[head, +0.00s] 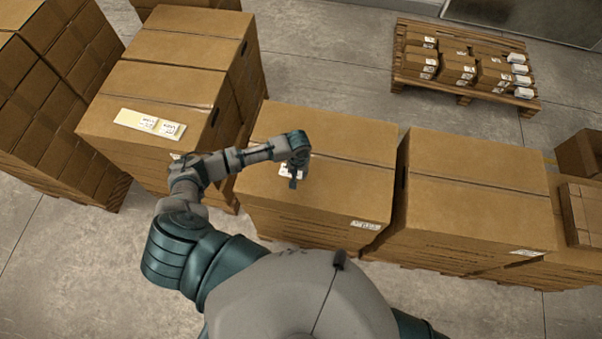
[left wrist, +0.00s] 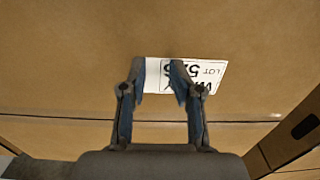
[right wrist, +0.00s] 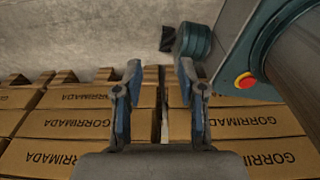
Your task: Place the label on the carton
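The carton (head: 335,190) stands in the middle of the head view, brown with a taped top seam. My left gripper (head: 293,180) is over its top, pointing down. In the left wrist view the gripper (left wrist: 159,70) has its fingers apart. A white label (left wrist: 211,74) with black print lies behind and between the fingertips, near the carton's seam; the left finger covers its edge area. I cannot tell whether the label touches the fingers. Part of it shows in the head view (head: 284,169). My right gripper (right wrist: 161,70) is open and empty, hidden in the head view.
A cream strip with labels (head: 133,119) lies on the carton stack to the left. Another large carton (head: 475,190) stands close on the right. A pallet (head: 470,92) of small boxes is at the back right. Printed cartons (right wrist: 75,123) show below my right gripper.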

